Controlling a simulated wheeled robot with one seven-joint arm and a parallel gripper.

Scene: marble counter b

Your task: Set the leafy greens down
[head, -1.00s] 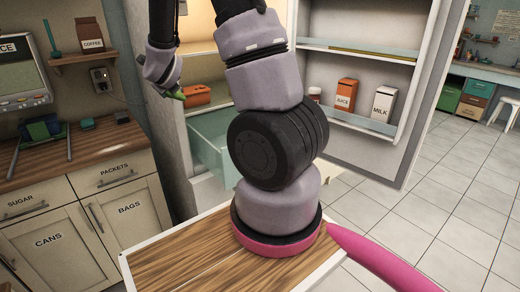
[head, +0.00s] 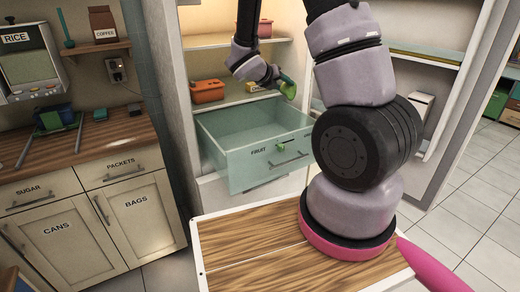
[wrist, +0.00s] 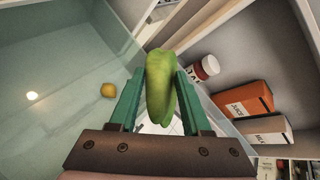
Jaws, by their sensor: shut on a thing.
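The leafy greens (wrist: 161,88) are a bright green, elongated bundle between the teal fingers of my gripper (wrist: 160,100) in the wrist view. My gripper is shut on them. In the head view my gripper (head: 284,84) is in front of the open fridge, above the pulled-out glassy drawer (head: 238,170) labelled FRUIT.
An orange container (head: 207,91) and a pinkish pot (head: 264,28) stand on the fridge shelves.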

